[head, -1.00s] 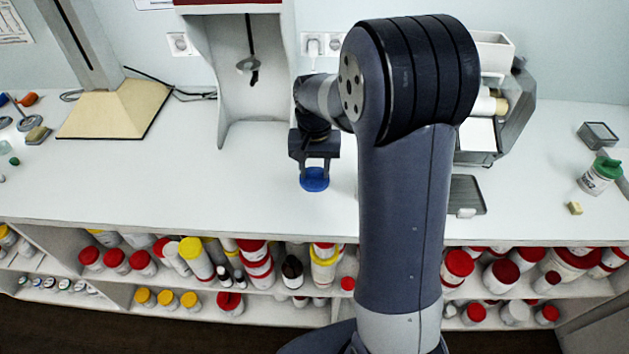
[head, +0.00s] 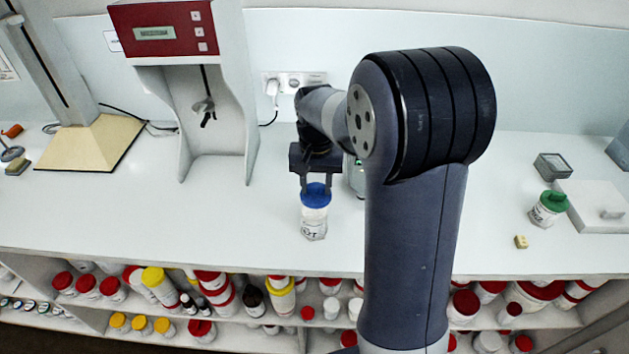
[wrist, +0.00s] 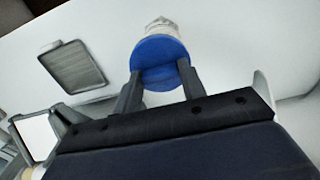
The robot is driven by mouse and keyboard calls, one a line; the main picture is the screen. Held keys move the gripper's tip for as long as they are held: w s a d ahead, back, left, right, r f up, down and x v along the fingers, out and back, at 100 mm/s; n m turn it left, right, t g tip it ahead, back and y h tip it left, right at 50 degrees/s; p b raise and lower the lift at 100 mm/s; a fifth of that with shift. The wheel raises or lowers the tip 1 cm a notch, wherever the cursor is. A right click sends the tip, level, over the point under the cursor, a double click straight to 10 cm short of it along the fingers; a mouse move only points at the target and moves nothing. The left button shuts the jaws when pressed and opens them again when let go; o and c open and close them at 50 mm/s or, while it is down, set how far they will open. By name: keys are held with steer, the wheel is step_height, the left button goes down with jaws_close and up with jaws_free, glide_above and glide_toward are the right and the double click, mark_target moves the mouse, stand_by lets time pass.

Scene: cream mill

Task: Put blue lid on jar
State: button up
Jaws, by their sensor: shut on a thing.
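My gripper (head: 317,180) points down over the white worktop, shut on the blue lid (head: 316,190). A white jar (head: 314,223) with dark lettering stands upright directly below the lid in the head view. The lid looks lined up with the jar's top, but I cannot tell whether it is fully seated. In the wrist view the two fingers hold the blue lid (wrist: 160,60) at its edges, and the jar (wrist: 162,27) shows beyond it, its mouth hidden by the lid.
A clear bottle (head: 356,175) is partly hidden behind my arm. A green-lidded jar (head: 549,207) and a small yellow block (head: 521,242) are at the right. A red-topped machine (head: 165,34) stands back left. A grey tray (wrist: 73,67) shows in the wrist view. The worktop left of the jar is clear.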

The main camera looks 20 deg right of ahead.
mark_target(314, 193)
steer(key=shift+a+f+b, duration=0.25)
steer(key=shift+f+b, duration=0.2)
steer(key=shift+f, duration=0.2)
steer(key=shift+f+b, duration=1.15)
steer(key=shift+f, duration=0.45)
steer(key=shift+f, duration=0.65)
stand_by(0.8)
steer(key=o, duration=1.5)
steer(key=shift+r, duration=0.15)
steer(key=shift+r+p, duration=1.75)
steer(key=shift+r, duration=0.45)
